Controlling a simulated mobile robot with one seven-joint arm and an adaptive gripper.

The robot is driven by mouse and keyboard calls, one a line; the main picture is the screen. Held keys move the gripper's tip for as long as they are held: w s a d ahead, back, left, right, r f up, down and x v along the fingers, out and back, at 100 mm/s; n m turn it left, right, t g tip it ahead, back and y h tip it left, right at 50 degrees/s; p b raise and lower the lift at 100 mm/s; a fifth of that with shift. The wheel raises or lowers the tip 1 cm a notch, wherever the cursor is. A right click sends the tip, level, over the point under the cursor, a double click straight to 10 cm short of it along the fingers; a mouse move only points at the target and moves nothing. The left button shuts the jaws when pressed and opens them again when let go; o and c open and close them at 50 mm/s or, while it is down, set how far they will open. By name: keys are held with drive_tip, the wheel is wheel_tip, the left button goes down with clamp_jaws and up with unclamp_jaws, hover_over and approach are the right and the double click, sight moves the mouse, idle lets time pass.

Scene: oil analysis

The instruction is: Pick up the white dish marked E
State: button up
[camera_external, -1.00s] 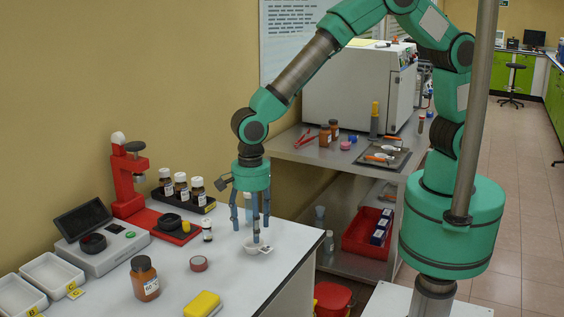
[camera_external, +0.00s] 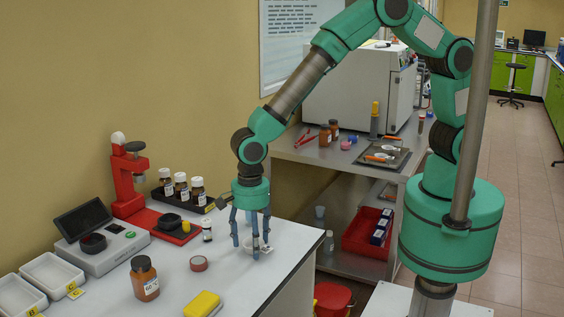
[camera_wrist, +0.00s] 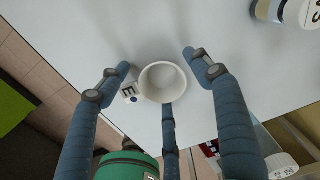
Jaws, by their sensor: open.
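The white dish (camera_wrist: 163,83) is a small round bowl standing on the white bench, with a tab marked E (camera_wrist: 129,93) on its left in the wrist view. The dish (camera_external: 265,248) is partly hidden by my fingers in the external view. My gripper (camera_external: 252,246) points down over it with its three blue fingers spread. In the wrist view my gripper (camera_wrist: 160,78) has one finger to the left, one to the upper right and one at the near rim. The jaws are open and hold nothing. I cannot tell whether the near finger touches the rim.
A tape roll (camera_external: 199,263), a brown bottle (camera_external: 144,279) and a yellow block (camera_external: 203,304) are nearer. The red instrument (camera_external: 130,180) and a rack of bottles stand behind. The bench edge (camera_external: 295,270) is close on the right.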

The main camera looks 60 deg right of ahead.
idle(0.3)
drive_tip(key=c, duration=1.1)
drive_tip(key=shift+r, duration=0.2)
drive_tip(key=shift+r, duration=0.6)
wheel_tip(320, 180, up, 2)
drive_tip(key=shift+r+p, duration=0.15)
drive_tip(key=shift+p, duration=0.4)
drive_tip(key=s+d, duration=0.3)
drive_tip(key=d, duration=0.1)
drive_tip(key=s+d+p, duration=0.1)
drive_tip(key=s+d, duration=0.2)
drive_tip(key=s, duration=0.1)
drive_tip(key=s+d+r+p, duration=0.1)
drive_tip(key=s+d, duration=0.3)
drive_tip(key=shift+d, duration=0.3)
